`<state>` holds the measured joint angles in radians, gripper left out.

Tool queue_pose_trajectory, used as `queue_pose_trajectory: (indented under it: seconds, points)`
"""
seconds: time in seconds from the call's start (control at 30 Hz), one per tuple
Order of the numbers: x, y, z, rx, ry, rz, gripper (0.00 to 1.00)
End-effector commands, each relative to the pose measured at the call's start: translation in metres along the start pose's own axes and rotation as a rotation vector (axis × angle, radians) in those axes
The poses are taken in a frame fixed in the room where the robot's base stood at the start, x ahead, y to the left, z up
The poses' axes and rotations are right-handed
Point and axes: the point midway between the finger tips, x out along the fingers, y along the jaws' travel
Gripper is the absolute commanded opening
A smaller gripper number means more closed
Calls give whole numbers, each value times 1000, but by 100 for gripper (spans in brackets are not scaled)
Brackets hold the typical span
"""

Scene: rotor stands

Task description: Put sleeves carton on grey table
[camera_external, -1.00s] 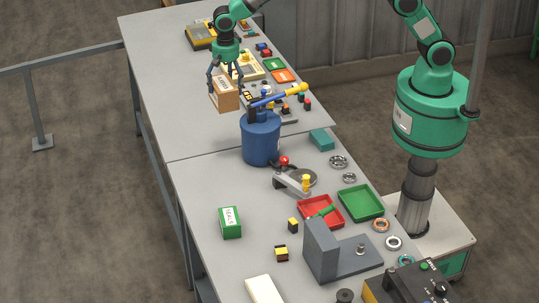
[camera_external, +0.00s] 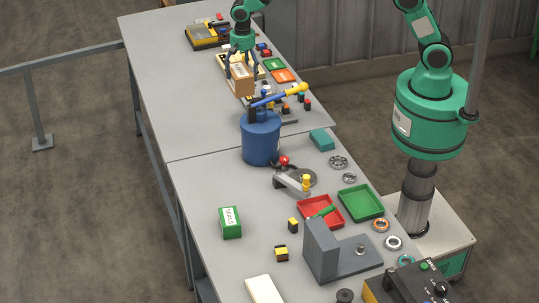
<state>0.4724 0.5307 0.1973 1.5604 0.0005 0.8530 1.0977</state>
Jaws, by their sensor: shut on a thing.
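An orange-brown carton with a white label (camera_external: 242,80) is held in my gripper (camera_external: 242,66). The label is too small to read. My gripper is shut on the carton, with its dark fingers on either side. The carton is over the far part of the grey table (camera_external: 165,75), behind the blue canister. I cannot tell how high above the table it is.
Green (camera_external: 275,64) and orange (camera_external: 285,76) trays and small parts lie to the right. A green-white carton (camera_external: 230,222) stands nearer. The far table's left side is clear.

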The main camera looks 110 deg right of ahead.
Motion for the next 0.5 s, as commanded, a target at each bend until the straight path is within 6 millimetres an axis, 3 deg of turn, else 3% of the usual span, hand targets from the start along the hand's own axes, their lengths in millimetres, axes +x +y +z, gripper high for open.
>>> queue_pose_trajectory:
  seconds: [0.33,0.5]
  points:
    - [85,0,0,1,-1,2,41]
    - [116,0,0,1,0,0,41]
